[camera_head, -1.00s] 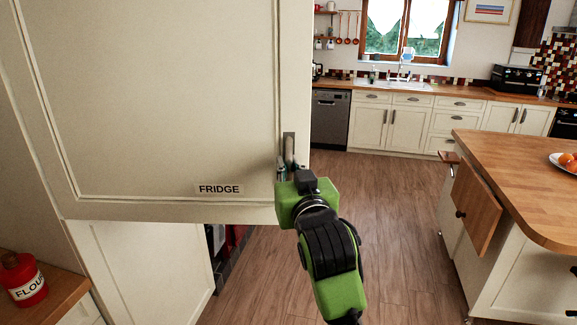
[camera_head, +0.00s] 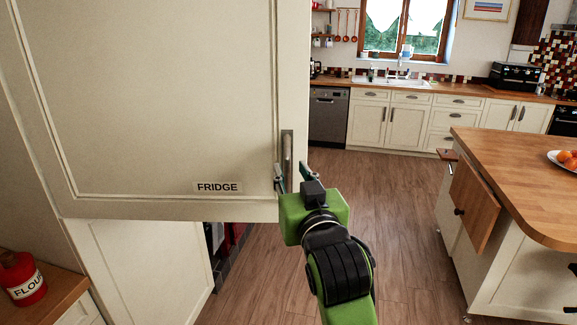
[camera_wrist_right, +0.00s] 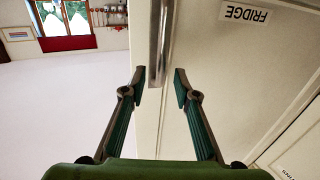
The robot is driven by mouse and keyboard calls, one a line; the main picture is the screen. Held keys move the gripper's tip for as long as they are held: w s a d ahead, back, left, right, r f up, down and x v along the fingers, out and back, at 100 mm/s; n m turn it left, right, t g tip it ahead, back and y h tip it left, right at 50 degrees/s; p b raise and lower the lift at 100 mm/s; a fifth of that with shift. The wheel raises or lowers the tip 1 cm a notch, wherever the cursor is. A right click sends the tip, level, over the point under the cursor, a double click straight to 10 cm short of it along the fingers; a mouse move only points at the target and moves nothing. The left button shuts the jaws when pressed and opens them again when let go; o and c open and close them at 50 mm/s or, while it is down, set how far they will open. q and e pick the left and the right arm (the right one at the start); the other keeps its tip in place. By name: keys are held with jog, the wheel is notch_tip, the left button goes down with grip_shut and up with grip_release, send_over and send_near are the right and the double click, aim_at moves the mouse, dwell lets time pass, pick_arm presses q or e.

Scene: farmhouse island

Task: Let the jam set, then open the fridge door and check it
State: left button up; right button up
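The cream fridge door (camera_head: 160,90), labelled FRIDGE, fills the left of the head view. Its upright metal handle (camera_head: 287,152) is near the door's right edge and also shows in the right wrist view (camera_wrist_right: 160,45). My right gripper (camera_head: 293,174) is open and empty at the handle's lower end. In the wrist view its spread fingertips (camera_wrist_right: 160,78) are on either side of the handle's line, with the handle's end just ahead of them. I see no contact. The door stands out past the panel below; I cannot tell its exact angle. No jam is visible. My left gripper is not in view.
A wooden-topped island (camera_head: 520,180) with an open-looking wooden flap (camera_head: 474,207) stands at right, bearing a plate of oranges (camera_head: 567,157). A red flour tin (camera_head: 20,280) is on the counter at lower left. Wooden floor (camera_head: 385,215) is clear between door and island.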

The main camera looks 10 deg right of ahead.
jog(key=shift+s, duration=1.5)
